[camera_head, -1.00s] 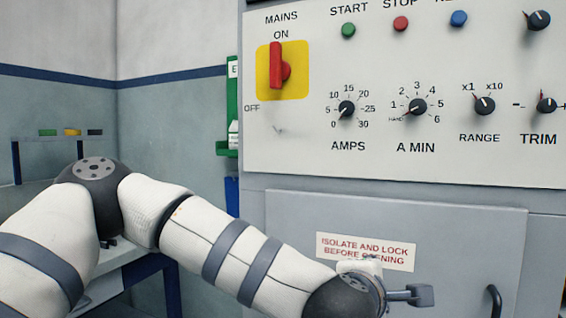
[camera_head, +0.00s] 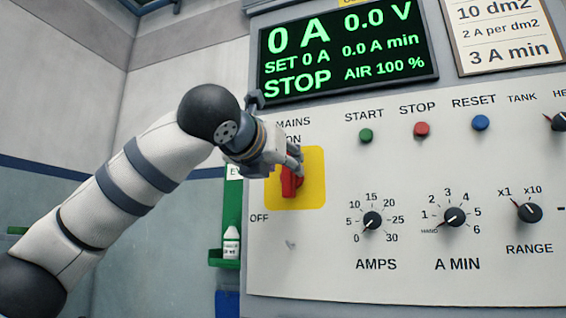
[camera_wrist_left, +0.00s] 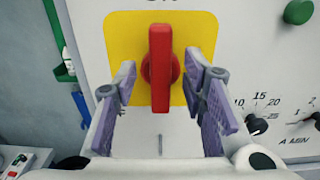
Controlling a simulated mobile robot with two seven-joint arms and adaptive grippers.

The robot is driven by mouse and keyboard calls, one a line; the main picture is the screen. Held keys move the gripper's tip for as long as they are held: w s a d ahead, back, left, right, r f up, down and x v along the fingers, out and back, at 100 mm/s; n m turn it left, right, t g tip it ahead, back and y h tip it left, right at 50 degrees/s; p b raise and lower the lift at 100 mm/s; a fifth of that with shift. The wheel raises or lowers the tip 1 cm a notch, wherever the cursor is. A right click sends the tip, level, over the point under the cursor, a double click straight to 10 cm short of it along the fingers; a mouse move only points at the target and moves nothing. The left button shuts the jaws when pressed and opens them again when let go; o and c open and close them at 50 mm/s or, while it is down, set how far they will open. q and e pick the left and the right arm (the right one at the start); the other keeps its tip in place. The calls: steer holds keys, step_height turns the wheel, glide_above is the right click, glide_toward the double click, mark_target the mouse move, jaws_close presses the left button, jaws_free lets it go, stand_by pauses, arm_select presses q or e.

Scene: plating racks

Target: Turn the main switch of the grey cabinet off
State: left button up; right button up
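The main switch is a red handle (camera_head: 290,184) on a yellow plate (camera_head: 314,190) at the left of the grey cabinet's panel (camera_head: 330,270). In the left wrist view the handle (camera_wrist_left: 160,68) stands upright, in line with the ON mark. OFF is printed at the lower left of the plate. My left gripper (camera_head: 290,163) is at the switch and hides the top of the handle in the head view. In the left wrist view its fingers (camera_wrist_left: 160,82) are spread on either side of the handle, with a gap each side. My right gripper is not in view.
A display (camera_head: 345,52) above the switch reads 0 A, 0.0 V and STOP. The START (camera_head: 366,136), STOP (camera_head: 421,130) and RESET (camera_head: 480,123) buttons and several black knobs lie to the right. A green holder with a bottle (camera_head: 231,244) hangs left of the cabinet.

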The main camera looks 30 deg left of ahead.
arm_select(q)
steer(key=shift+w+a, duration=0.1)
steer(key=shift+w, duration=0.5)
jaws_close()
